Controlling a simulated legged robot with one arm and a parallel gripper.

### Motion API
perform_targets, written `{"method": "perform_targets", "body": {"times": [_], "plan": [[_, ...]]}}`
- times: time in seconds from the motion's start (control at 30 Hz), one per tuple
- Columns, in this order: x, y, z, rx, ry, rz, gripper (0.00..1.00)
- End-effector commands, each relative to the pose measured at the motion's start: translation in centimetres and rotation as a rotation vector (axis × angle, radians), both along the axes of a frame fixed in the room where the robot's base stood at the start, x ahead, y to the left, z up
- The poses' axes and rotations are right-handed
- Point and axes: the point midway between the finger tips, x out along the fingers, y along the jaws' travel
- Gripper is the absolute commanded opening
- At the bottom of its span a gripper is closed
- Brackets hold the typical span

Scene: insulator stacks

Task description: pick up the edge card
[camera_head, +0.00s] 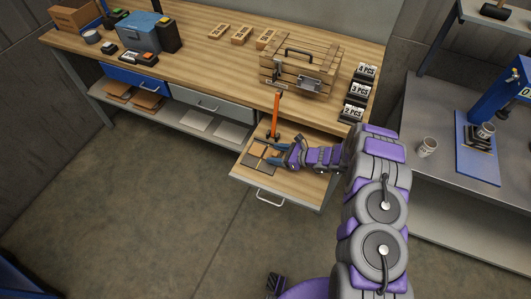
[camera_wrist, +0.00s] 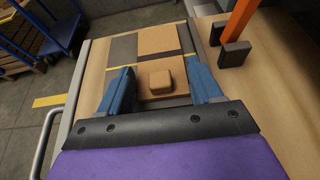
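In the wrist view, a tan card with a small raised block (camera_wrist: 160,79) lies between the fingers of my gripper (camera_wrist: 160,68). A second tan card (camera_wrist: 158,40) lies just beyond it, past a thin yellow line. Dark grey patches border these cards. No label shows which one is the edge card. In the head view, the cards (camera_head: 254,160) lie in the open drawer (camera_head: 300,188), with my gripper (camera_head: 277,154) over their right side. My blue fingers are apart, one on each side of the block, not touching it. Whether they touch the card is unclear.
An orange-handled tool (camera_head: 277,112) stands upright in the drawer, close behind my gripper; its dark head (camera_wrist: 234,54) shows at right in the wrist view. A wooden crate (camera_head: 300,67) and black number signs (camera_head: 354,113) stand on the bench above. The floor ahead is clear.

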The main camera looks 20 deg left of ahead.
Motion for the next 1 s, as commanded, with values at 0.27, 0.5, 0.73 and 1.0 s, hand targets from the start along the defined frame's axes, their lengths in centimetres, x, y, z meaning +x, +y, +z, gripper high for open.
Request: {"method": "perform_targets", "body": {"times": [0.27, 0.5, 0.73, 1.0], "plan": [[0.0, 0.0, 0.0, -0.001, 0.000, 0.000, 0.37], [0.0, 0.0, 0.0, -0.001, 0.000, 0.000, 0.29], [0.0, 0.0, 1.0, 0.000, -0.001, -0.001, 0.29], [-1.4, -0.8, 3.8, -0.002, 0.005, -0.003, 0.29]]}}
